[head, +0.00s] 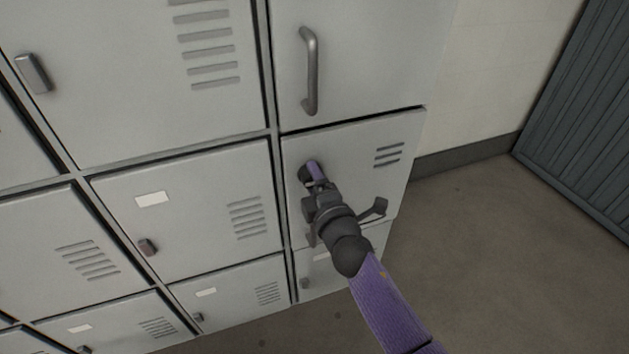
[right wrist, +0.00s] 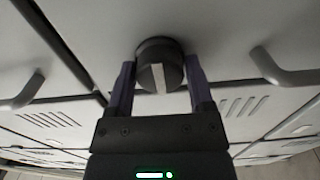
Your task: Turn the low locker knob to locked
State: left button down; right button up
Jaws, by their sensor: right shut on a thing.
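The low locker knob (right wrist: 160,66) is round and dark, with a pale pointer stripe on its face. In the right wrist view the stripe runs nearly up and down, tilted slightly. My right gripper (right wrist: 160,84) has one finger on each side of the knob and is shut on it. In the head view the right gripper (head: 314,175) reaches the upper left part of the low locker door (head: 345,150), and the knob (head: 304,173) is mostly hidden behind the fingers. The door looks closed. My left gripper is not in view.
A grey bar handle (head: 311,72) stands out from the locker door above. More closed lockers with small dark latches fill the left side. Open floor (head: 480,260) lies to the right, before a pale wall and a dark ribbed panel (head: 590,120).

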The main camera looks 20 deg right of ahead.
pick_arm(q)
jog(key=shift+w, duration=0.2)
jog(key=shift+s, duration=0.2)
pick_arm(e)
jog(key=o, duration=0.9)
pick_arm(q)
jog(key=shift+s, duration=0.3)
pick_arm(e)
jog(key=o, duration=0.3)
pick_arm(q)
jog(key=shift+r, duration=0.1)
pick_arm(e)
jog(key=shift+o, duration=0.2)
jog(key=shift+s, duration=0.35)
pick_arm(q)
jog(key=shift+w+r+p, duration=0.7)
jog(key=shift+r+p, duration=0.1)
jog(key=shift+p, duration=0.2)
pick_arm(e)
jog(key=s, duration=0.9)
jog(key=shift+s+d, duration=0.15)
jog(key=shift+d, duration=0.05)
